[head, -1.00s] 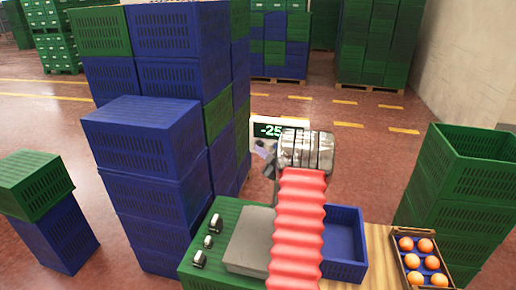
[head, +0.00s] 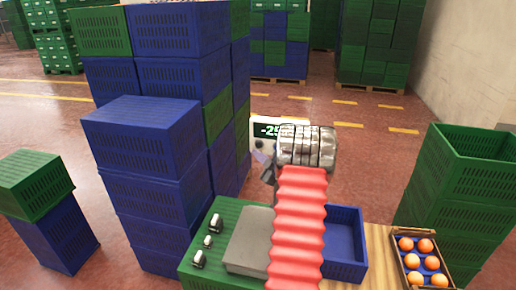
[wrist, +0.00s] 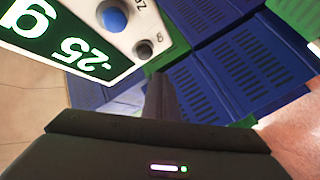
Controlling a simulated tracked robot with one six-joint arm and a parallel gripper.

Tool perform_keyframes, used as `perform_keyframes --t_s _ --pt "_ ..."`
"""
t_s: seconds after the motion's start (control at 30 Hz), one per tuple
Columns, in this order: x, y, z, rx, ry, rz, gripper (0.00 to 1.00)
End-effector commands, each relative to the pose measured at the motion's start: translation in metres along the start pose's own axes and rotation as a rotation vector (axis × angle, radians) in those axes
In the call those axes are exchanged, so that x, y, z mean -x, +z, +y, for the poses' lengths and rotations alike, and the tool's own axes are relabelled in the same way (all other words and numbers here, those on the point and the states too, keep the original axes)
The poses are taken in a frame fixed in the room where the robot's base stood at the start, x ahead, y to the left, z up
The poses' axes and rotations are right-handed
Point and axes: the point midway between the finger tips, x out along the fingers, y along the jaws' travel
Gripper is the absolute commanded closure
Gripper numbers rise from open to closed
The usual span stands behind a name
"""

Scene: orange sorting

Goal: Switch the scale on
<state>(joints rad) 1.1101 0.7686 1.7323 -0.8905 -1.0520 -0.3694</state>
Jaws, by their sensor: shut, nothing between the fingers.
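The scale's display head (head: 259,127) stands behind my arm in the head view, its dark green screen lit with "-25" and its right part hidden. In the wrist view the lit screen (wrist: 62,52) reads "-25 g" upside down. Beside it are a blue round button (wrist: 113,18) and a smaller grey round button (wrist: 144,48). The scale's grey pan (head: 248,238) is empty where it shows, partly behind my red-sleeved arm. My gripper (head: 264,166) is shut and empty just below the display panel. Its fingers (wrist: 160,98) point towards the grey button; contact cannot be told.
Stacked blue and green crates (head: 150,150) stand close on the left. An open blue crate (head: 345,238) is right of my arm. A tray of oranges (head: 398,262) sits on the wooden top (head: 378,245), with green crates (head: 480,170) beyond. Open floor lies behind the display.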

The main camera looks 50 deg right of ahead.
Motion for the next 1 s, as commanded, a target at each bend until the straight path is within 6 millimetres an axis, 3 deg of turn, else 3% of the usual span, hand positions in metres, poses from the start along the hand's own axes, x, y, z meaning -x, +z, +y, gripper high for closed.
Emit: perform_keyframes --t_s 0.43,1.0 --pt "0.020 -0.015 -0.015 0.000 0.000 0.000 1.00" --pt "0.021 -0.015 -0.015 0.001 0.000 0.000 1.00"
